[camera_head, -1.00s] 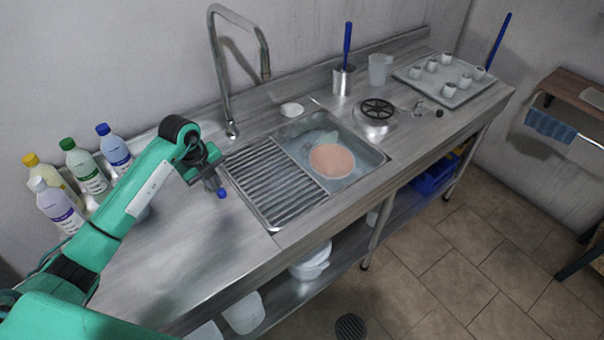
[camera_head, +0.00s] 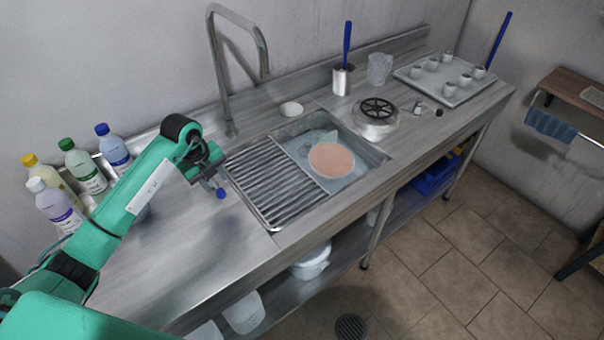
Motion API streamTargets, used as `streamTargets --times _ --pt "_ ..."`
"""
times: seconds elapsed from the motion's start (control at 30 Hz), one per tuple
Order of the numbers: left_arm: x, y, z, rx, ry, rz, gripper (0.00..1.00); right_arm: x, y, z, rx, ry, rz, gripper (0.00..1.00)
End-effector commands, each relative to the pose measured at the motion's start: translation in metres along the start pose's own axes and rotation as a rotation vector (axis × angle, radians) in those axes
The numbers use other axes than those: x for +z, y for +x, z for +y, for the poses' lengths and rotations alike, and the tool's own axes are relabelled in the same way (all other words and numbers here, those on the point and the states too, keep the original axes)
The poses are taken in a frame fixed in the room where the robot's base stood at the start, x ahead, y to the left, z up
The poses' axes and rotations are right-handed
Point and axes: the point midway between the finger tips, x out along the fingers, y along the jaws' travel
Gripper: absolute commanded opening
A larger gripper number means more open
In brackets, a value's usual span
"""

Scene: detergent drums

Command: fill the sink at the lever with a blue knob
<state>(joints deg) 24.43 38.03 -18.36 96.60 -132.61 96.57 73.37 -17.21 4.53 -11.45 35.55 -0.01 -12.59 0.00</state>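A small blue knob (camera_head: 221,193) shows at the fingertips of my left gripper (camera_head: 211,178), over the counter just left of the ribbed drainboard. The lever under the knob is mostly hidden by the gripper. I cannot tell whether the fingers are closed on it. The sink basin (camera_head: 372,158) holds bluish water with a round pinkish disc (camera_head: 331,160) in it. The tall grey tap (camera_head: 222,75) stands behind the drainboard. My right gripper is not in view.
Several detergent bottles (camera_head: 90,180) stand left behind my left arm. A drum with a black wheel-like top (camera_head: 377,118) stands right of the sink, near a black-knobbed fitting (camera_head: 438,113). A tray of small cups (camera_head: 438,90) lies at the far right. The front left counter is clear.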

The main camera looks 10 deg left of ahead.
Motion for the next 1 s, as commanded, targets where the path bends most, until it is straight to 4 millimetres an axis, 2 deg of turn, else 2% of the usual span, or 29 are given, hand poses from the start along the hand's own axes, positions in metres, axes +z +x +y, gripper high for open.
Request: streamTargets --times 0.07,0.17,0.53,1.0 --pt "0.0 0.0 0.0 0.0 0.0 0.0 0.37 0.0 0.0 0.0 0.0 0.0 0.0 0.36" --pt "0.0 0.0 0.0 0.0 0.0 0.0 0.55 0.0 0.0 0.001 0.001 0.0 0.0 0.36" --pt "0.0 -0.003 0.0 0.0 0.0 -0.001 0.55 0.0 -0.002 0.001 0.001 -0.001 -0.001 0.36" --pt "0.0 -0.031 -0.002 0.001 -0.001 -0.001 0.55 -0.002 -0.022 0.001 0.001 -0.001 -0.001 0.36"
